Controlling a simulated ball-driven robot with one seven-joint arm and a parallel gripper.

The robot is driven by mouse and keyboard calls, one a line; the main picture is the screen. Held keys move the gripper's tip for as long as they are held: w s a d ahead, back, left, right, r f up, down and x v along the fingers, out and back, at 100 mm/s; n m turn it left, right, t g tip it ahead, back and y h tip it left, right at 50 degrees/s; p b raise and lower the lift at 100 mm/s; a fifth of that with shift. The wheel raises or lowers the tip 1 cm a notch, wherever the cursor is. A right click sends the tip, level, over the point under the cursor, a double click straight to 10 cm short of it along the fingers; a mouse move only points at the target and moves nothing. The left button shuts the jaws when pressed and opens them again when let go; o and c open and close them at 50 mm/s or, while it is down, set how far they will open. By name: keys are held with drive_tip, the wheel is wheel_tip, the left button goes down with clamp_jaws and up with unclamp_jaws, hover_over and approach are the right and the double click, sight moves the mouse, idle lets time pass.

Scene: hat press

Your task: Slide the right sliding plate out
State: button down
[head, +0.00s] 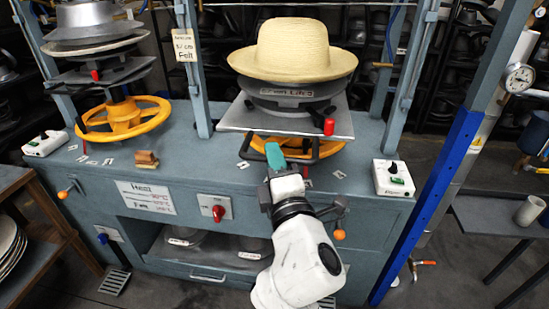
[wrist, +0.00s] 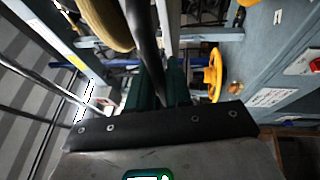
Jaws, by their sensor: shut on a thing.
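The right sliding plate (head: 233,117) is a grey metal sheet on the press table, under a stacked metal hat mould with a straw hat (head: 290,48) on top. A black bar handle (head: 318,151) runs along its front edge. My gripper (head: 275,158), with teal fingers, reaches up to this handle from the front. In the wrist view my gripper (wrist: 160,88) is shut on the black handle bar (wrist: 146,45), which passes between the two fingers. The exact contact on the bar is partly hidden by the fingers.
A second press with a yellow handwheel (head: 124,117) stands at left. A control box (head: 393,178) sits right of the plate and a red knob (head: 218,211) is on the front panel. A blue post (head: 440,165) rises at right. Open floor lies in front.

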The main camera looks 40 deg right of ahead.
drive_tip(key=c, duration=1.1)
unclamp_jaws()
drive_tip(key=shift+s+a, duration=0.1)
drive_tip(key=shift+a, duration=0.1)
drive_tip(key=shift+b+v, duration=1.6)
drive_tip(key=shift+v, duration=3.8)
drive_tip(key=shift+f, duration=0.1)
drive_tip(key=s+d+f+m+g+y, duration=0.25)
drive_tip(key=f+m+g, duration=0.2)
drive_tip(key=f, duration=0.65)
drive_tip(key=s+d+f+m+g+y, duration=0.1)
drive_tip(key=d+f+m+g, duration=0.35)
drive_tip(key=f, duration=0.55)
drive_tip(key=s+a+f+m+g+y, duration=0.1)
drive_tip(key=s+a+f+g+y, duration=0.1)
drive_tip(key=s+f, duration=0.2)
drive_tip(key=s+a+f+m+g+y, duration=0.2)
drive_tip(key=s+f+g, duration=0.1)
drive_tip(key=s+f, duration=0.1)
drive_tip(key=s+a+f+m+g+y, duration=0.1)
drive_tip(key=s+a+f+g+y, duration=0.1)
drive_tip(key=s+f, duration=0.2)
wheel_tip(320, 180, down, 2)
drive_tip(key=shift+f, duration=0.2)
